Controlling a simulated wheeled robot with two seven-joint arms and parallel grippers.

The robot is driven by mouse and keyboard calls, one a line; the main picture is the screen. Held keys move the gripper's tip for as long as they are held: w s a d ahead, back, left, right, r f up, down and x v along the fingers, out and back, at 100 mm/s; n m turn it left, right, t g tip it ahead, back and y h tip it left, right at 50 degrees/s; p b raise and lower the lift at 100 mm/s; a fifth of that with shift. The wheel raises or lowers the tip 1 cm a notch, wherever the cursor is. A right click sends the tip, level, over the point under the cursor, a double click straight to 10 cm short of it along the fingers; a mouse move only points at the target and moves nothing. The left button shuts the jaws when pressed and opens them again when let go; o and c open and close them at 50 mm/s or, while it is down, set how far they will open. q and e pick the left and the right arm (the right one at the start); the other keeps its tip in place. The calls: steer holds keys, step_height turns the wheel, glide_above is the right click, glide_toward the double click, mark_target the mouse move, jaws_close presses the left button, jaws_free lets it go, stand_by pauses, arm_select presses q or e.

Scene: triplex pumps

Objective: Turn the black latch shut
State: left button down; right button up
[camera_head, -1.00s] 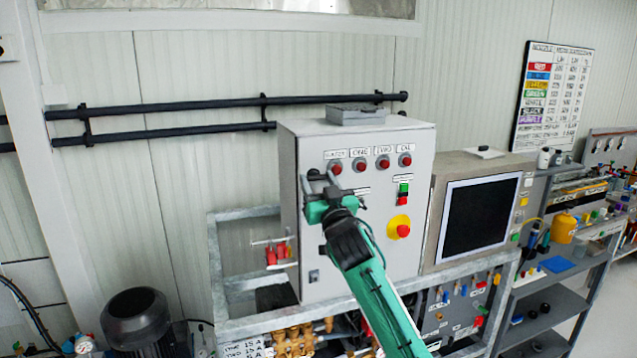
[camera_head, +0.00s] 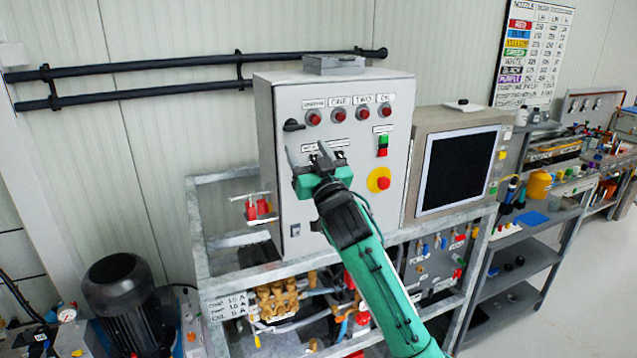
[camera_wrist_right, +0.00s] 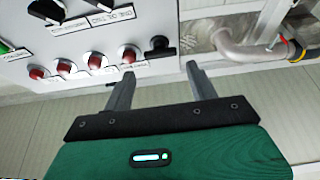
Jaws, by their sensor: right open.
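The black latch (camera_head: 293,125) is at the upper left of the grey control box's (camera_head: 345,205) front, left of the red lamps. Its handle points roughly sideways to the right. My right gripper (camera_head: 306,149) is open and empty, just below the latch in the head view. In the right wrist view, the latch (camera_wrist_right: 159,46) shows beyond the gap between the two fingers (camera_wrist_right: 160,72), apart from both fingertips. My left gripper is not in view.
Red lamps (camera_head: 338,115) sit in a row right of the latch. Black switches (camera_head: 340,158) are partly behind my right gripper. A red emergency button (camera_head: 383,183) is on the right of the box. A screen (camera_head: 457,170) stands beside it.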

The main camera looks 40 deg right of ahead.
steer(key=b+v, duration=0.2)
steer(key=v, duration=0.5)
stand_by(0.3)
